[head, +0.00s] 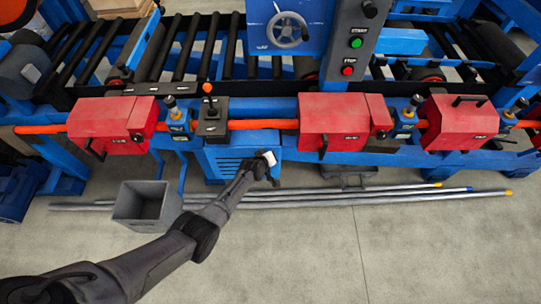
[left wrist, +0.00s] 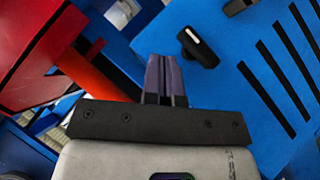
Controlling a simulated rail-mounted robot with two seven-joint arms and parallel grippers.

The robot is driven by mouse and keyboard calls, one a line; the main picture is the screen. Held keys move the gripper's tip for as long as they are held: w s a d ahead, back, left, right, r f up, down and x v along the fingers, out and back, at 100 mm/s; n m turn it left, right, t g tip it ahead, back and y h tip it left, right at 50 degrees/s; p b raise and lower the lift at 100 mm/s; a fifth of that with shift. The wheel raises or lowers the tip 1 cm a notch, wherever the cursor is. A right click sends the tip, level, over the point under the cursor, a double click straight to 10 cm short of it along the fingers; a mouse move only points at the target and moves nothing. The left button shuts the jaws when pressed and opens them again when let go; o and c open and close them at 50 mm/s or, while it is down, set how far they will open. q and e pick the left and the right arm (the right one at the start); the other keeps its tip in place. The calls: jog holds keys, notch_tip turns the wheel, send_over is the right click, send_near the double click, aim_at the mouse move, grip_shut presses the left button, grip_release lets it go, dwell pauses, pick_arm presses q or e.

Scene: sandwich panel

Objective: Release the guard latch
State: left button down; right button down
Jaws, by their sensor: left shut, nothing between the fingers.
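Three red guard boxes sit along the blue machine: left (head: 112,122), middle (head: 333,115) and right (head: 460,120). Each has small black fittings; a black lever (head: 323,149) hangs at the middle box's lower edge. Which fitting is the guard latch is not clear. My left gripper (head: 272,168) is below and left of the middle box, in front of the blue cabinet (head: 222,163). In the left wrist view its fingers (left wrist: 166,72) are shut and empty, apart from a black handle (left wrist: 198,45) on a blue surface. A red box (left wrist: 35,50) shows at upper left there. My right gripper is out of view.
An orange bar (head: 262,124) runs between the boxes. A grey bin (head: 147,204) and several long pipes (head: 350,195) are on the floor. A handwheel (head: 288,30) and the green (head: 356,42) and red (head: 348,71) buttons are above.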

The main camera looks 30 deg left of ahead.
pick_arm(q)
jog(key=s+d+r+p, duration=0.3)
jog(key=s+r+p, duration=0.3)
jog(key=r+p, duration=0.3)
jog(key=shift+d+r, duration=0.3)
jog(key=shift+r, duration=0.75)
